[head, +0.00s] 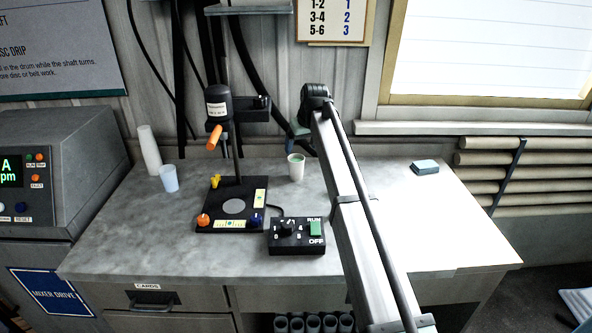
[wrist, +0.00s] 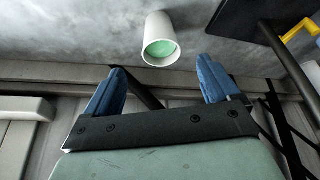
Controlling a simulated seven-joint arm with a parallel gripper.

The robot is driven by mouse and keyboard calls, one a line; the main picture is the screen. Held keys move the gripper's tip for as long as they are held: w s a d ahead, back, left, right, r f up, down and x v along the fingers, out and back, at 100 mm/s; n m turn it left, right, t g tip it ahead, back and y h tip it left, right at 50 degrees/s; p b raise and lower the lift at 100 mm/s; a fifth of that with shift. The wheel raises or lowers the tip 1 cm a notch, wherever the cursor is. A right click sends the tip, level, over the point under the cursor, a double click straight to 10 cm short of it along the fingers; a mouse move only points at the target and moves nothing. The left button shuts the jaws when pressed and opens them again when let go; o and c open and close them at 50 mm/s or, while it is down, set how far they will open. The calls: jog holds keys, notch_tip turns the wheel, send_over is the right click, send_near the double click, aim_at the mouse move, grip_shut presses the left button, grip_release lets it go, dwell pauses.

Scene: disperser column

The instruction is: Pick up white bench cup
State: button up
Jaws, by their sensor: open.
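A white cup (head: 296,168) with green inside stands upright on the grey bench, right of the disperser stand. In the wrist view the white cup (wrist: 160,38) shows at top centre, its green-filled mouth facing the camera. My gripper (wrist: 163,84) is open and empty, its two blue fingers apart. The cup lies beyond the fingertips, roughly in line with the gap between them, and is not touched. In the head view my gripper is mostly hidden behind my arm, just behind and above the cup.
The disperser stand (head: 232,208) and a switch box (head: 297,237) are left of and in front of the cup. The bench's right side is largely clear.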

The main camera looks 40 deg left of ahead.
aim_at(295, 166)
jog(key=x, duration=1.2)
jog(key=shift+a+f, duration=0.3)
jog(key=shift+a, duration=0.05)
jog(key=c, duration=1.1)
